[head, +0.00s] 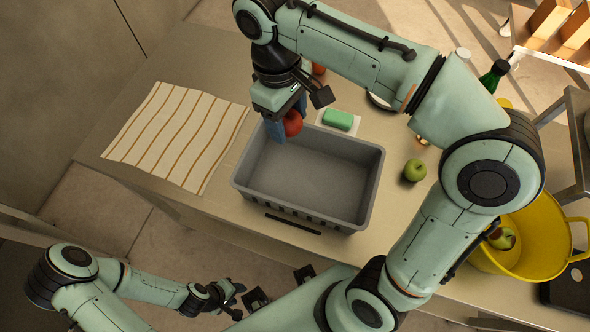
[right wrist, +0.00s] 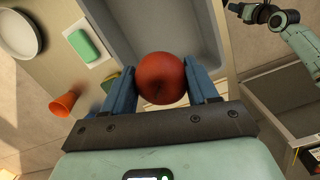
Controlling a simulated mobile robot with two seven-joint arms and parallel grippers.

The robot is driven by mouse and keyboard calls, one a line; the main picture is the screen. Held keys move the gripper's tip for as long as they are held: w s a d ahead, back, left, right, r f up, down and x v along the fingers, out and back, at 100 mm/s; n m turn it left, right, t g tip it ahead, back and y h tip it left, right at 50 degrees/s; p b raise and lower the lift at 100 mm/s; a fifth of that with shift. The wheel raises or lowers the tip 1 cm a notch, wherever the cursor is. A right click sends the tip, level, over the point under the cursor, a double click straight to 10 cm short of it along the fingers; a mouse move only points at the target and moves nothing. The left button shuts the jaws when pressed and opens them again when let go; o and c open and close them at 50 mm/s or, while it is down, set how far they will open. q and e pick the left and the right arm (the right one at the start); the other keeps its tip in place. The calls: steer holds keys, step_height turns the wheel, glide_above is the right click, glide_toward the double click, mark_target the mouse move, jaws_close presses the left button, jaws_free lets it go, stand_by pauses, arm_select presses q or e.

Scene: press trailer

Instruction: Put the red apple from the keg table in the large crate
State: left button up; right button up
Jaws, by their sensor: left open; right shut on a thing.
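The red apple (head: 293,122) is held between the blue fingers of my right gripper (head: 284,121), at the far left edge of the grey crate (head: 368,190). In the right wrist view the apple (right wrist: 161,78) sits between both fingertips, with the crate (right wrist: 207,30) beyond it. The crate stands on the table and its visible floor is empty. My left gripper (head: 232,294) is open and empty, low in the head view, apart from the table and crate.
A striped cloth (head: 175,135) lies left of the crate. A green sponge (head: 338,119) lies behind it, and a green apple (head: 414,170) stands to its right. A yellow bucket (head: 545,235) holding fruit stands at the right. An orange cup (right wrist: 65,103) shows in the wrist view.

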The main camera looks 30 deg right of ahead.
steer(key=b, duration=0.3)
glide_above(291, 177)
steer(key=f, duration=1.4)
steer(key=shift+w+f, duration=0.2)
steer(key=shift+f, duration=0.1)
arm_select(q)
steer(key=shift+s+a+f+b, duration=0.1)
steer(key=shift+s+f, duration=0.25)
steer(key=shift+f, duration=0.35)
steer(key=shift+s+d+f+b, duration=0.15)
steer(key=shift+s+f, duration=0.25)
steer(key=shift+f, duration=0.35)
steer(key=shift+s+a+f+b, duration=0.15)
steer(key=shift+s+f, duration=0.2)
steer(key=shift+f, duration=0.35)
arm_select(e)
steer(key=shift+f, duration=2.6)
steer(key=shift+f, duration=0.15)
steer(key=o, duration=1.1)
arm_select(q)
steer(key=shift+f, duration=0.1)
